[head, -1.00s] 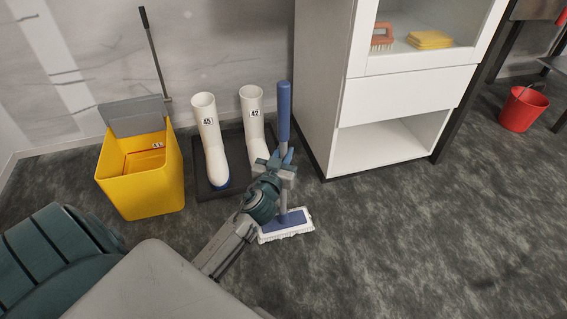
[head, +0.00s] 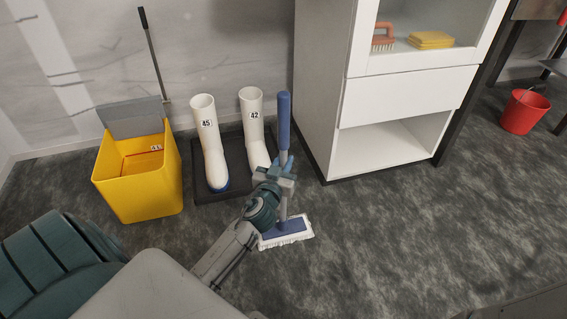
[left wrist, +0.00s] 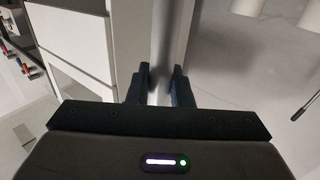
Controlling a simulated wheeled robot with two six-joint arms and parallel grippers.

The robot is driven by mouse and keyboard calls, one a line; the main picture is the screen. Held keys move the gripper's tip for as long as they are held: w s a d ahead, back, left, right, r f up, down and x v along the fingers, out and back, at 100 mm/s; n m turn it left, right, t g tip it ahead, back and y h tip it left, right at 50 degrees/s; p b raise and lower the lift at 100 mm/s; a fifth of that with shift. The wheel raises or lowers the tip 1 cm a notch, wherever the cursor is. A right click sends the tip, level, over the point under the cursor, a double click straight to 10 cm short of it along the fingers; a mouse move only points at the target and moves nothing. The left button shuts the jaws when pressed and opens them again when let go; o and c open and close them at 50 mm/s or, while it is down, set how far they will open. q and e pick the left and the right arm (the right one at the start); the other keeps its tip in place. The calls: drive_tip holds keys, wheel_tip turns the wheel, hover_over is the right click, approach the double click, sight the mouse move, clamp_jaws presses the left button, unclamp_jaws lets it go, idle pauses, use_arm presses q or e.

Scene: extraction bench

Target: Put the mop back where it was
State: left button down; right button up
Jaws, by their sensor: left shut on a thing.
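The mop (head: 284,120) stands nearly upright, with a blue grip at its top and a flat blue head with white fringe (head: 286,232) at or just above the dark floor. My left gripper (head: 281,168) is shut on the mop's handle below the blue grip. In the left wrist view the two dark fingers (left wrist: 159,84) close around the grey handle (left wrist: 166,40). The mop is in front of the gap between the white boots and the white cabinet. My right gripper is not in view.
White boots (head: 209,140) stand on a dark tray (head: 200,189). A yellow mop bucket (head: 150,200) with a grey wringer is left of them. The white cabinet (head: 318,100) is close right of the mop. A red bucket (head: 524,112) is far right. The floor in front of the cabinet is clear.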

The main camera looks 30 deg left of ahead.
use_arm(q)
drive_tip(key=shift+r, duration=0.1)
drive_tip(key=c, duration=1.7)
unclamp_jaws()
drive_tip(key=o, duration=0.4)
drive_tip(key=v, duration=1.2)
drive_tip(key=shift+r, duration=0.1)
